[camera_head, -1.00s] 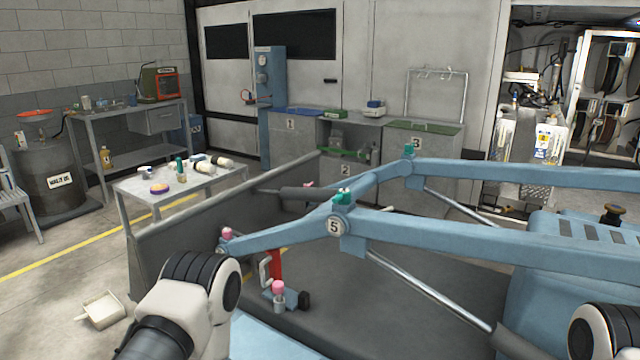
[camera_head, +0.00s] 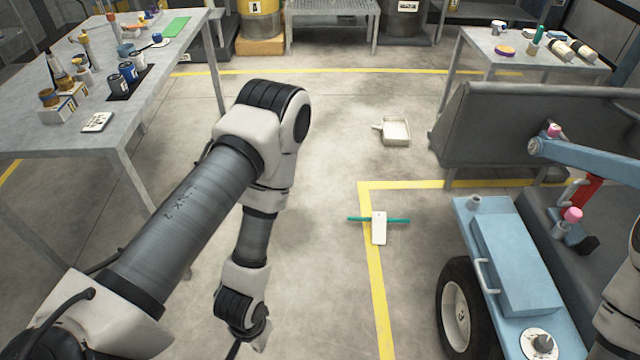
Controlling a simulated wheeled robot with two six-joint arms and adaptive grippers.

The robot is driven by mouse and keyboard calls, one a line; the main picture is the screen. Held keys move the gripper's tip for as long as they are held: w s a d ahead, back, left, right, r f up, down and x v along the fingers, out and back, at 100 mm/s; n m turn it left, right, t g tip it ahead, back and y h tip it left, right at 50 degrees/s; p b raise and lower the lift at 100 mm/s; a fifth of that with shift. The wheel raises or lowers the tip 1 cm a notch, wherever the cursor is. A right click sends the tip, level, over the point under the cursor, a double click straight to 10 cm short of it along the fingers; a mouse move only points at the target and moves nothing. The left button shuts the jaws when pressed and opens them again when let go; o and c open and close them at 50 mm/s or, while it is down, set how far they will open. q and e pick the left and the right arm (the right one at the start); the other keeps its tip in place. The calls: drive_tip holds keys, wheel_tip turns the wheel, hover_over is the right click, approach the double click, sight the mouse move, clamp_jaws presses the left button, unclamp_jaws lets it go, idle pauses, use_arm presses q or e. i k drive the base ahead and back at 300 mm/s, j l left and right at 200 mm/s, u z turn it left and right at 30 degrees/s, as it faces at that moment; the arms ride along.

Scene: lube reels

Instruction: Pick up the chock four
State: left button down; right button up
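I cannot make out anything marked as chock four in this view. A pale upright card-like piece with a teal bar (camera_head: 379,229) lies on or stands at the yellow floor line, and I cannot tell what it is. My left arm reaches in from the left and bends down over the floor. Only a small dark part of my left gripper (camera_head: 234,350) shows at the bottom edge, so its fingers cannot be judged. Part of my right arm shows at the right edge, and its gripper is out of view.
A grey workbench (camera_head: 30,130) with jars and cans stands at the left. The blue wheeled machine (camera_head: 515,265) with a black tyre (camera_head: 457,310) stands at the right. A small table (camera_head: 477,60) stands behind it.

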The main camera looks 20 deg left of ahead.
sight(379, 220)
drive_tip(key=u, duration=0.35)
drive_tip(key=z, duration=1.1)
drive_tip(key=u, duration=1.1)
drive_tip(key=z, duration=0.25)
drive_tip(key=i+j+z, duration=0.4)
drive_tip(key=j, duration=0.2)
drive_tip(key=i+j+z, duration=0.15)
drive_tip(key=j, duration=0.2)
drive_tip(key=i+j+z, duration=0.2)
drive_tip(key=j, duration=0.15)
drive_tip(key=j+z, duration=0.2)
drive_tip(key=j, duration=0.15)
drive_tip(key=i+j, duration=0.15)
drive_tip(key=j, duration=0.3)
drive_tip(key=i+j, duration=0.1)
drive_tip(key=j, duration=0.4)
drive_tip(key=i+j, duration=0.15)
drive_tip(key=j, duration=0.3)
drive_tip(key=i+j+z, duration=0.1)
drive_tip(key=j, duration=0.35)
drive_tip(key=i+j, duration=0.1)
drive_tip(key=j, duration=0.35)
drive_tip(key=i+j, duration=0.15)
drive_tip(key=j, duration=0.35)
